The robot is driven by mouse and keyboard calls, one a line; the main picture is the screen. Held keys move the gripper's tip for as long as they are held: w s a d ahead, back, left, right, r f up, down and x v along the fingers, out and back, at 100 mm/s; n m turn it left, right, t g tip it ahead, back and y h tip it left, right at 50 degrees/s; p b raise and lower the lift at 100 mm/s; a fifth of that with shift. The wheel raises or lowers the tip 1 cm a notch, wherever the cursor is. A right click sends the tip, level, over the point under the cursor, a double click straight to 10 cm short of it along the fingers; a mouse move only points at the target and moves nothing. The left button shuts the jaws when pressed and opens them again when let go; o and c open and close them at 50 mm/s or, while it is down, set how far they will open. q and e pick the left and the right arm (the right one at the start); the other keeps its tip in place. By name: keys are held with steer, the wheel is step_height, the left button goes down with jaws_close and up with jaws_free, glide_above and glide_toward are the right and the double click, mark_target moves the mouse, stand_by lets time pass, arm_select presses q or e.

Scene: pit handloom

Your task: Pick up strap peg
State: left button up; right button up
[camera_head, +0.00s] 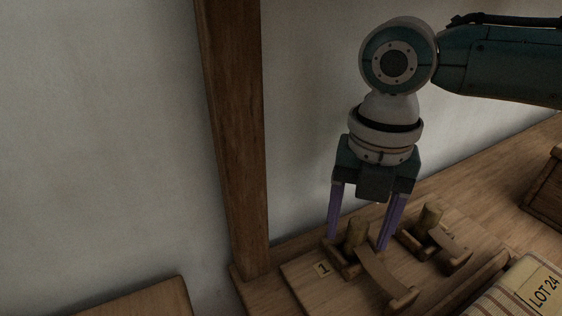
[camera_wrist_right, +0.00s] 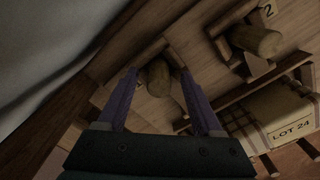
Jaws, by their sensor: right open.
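Two short round wooden pegs stand in wooden holders on a board. The peg by the label 1 (camera_head: 355,232) is between the purple fingers of my right gripper (camera_head: 358,241). The right gripper points down and is open, one finger on each side of this peg. In the right wrist view this peg (camera_wrist_right: 158,78) shows between the fingertips, with no clear contact. The other peg (camera_head: 431,214) stands to the right, near the label 2; it also shows in the right wrist view (camera_wrist_right: 257,40). A curved brown strap (camera_head: 383,273) runs forward from the first holder. My left gripper is not in view.
A wooden post (camera_head: 236,140) rises left of the board, against a pale wall (camera_head: 110,130). A striped cloth bundle marked LOT 24 (camera_head: 532,290) lies at the front right. A dark wooden box (camera_head: 545,195) stands at the right edge.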

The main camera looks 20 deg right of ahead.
jaws_close()
stand_by(0.5)
